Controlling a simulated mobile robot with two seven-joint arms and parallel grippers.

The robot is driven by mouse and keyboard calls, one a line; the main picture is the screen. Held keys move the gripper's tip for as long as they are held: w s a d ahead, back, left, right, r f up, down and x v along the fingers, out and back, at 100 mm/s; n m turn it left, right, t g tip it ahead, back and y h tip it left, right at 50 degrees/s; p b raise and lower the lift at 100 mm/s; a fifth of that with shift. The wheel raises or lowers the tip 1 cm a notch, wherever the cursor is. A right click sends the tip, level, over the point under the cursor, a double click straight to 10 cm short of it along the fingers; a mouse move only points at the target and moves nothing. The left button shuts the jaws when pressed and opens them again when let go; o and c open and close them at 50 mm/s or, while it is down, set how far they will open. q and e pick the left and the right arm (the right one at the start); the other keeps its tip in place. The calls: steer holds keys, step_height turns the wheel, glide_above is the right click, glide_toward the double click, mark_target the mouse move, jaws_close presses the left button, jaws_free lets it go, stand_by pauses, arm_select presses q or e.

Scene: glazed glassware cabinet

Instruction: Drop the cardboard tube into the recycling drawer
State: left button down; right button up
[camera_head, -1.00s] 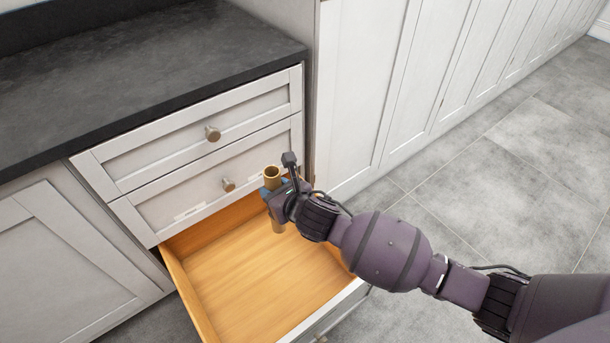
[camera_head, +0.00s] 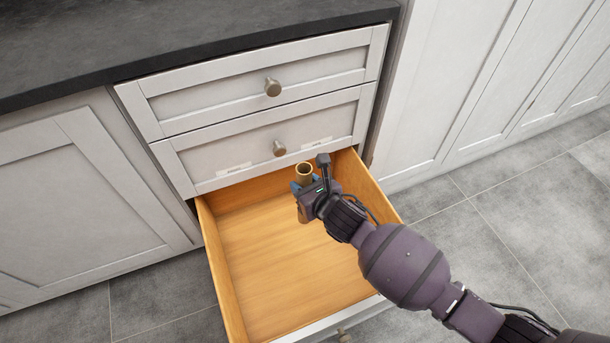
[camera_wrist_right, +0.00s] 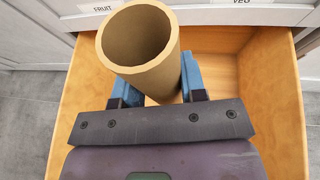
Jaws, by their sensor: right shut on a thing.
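The cardboard tube (camera_head: 304,172) is a hollow brown cylinder, held roughly upright over the open drawer. My right gripper (camera_head: 303,188) is shut on it, and its blue fingers show on both sides of the tube in the right wrist view (camera_wrist_right: 150,75). The open bottom drawer (camera_head: 270,262) has a wooden inside that looks empty. The tube is over the back right part of the drawer; its lower end is partly hidden by the gripper, and I cannot tell its height above the floor. My left gripper is not in view.
Two closed drawers with round knobs (camera_head: 273,87) sit above the open one, under a dark countertop (camera_head: 180,35). Labels reading FRUIT (camera_wrist_right: 104,8) and VEG (camera_wrist_right: 241,3) show on the drawer front above. Closed cabinets stand on both sides, with grey floor tiles (camera_head: 160,300) in front.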

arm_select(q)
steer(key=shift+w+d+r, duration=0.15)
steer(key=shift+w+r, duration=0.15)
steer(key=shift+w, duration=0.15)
arm_select(e)
steer(key=shift+f, duration=0.55)
steer(key=o, duration=1.2)
arm_select(q)
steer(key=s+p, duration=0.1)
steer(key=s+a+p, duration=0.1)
steer(key=p, duration=0.1)
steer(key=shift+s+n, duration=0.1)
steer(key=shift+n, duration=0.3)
arm_select(e)
steer(key=v, duration=1)
steer(key=shift+s+d+r, duration=0.1)
steer(key=shift+s+d, duration=0.15)
steer(key=shift+s, duration=0.1)
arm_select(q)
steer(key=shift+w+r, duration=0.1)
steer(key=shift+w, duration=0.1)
